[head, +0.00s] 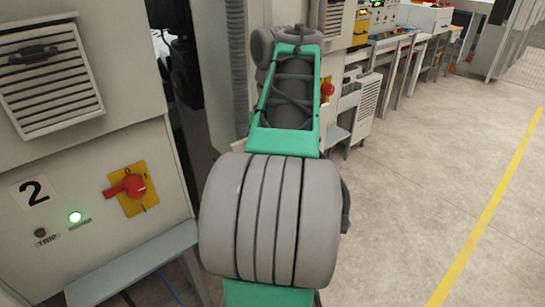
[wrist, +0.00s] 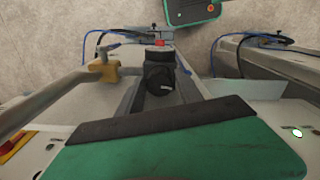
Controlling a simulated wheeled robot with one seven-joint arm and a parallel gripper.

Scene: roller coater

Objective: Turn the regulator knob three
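In the wrist view a dark round knob (wrist: 159,79) with a small white mark sits near the picture's middle, on or just in front of a grey machine rail. I cannot read a number on it, so I cannot tell whether it is regulator knob three. A green part with a dark edge strip, seemingly my gripper (wrist: 160,122), fills the bottom of the wrist view, in front of the rail. Its separate fingertips cannot be made out, and no contact with the knob shows. In the head view my own arm hides whatever is behind it, and no regulator knob shows.
The wrist view shows a yellowish fitting (wrist: 103,69) left of the knob, and blue hoses. In the head view a cabinet at left carries a red switch (head: 132,186), a green lamp (head: 75,217) and a "2" label (head: 34,193). Open floor (head: 430,160) lies right.

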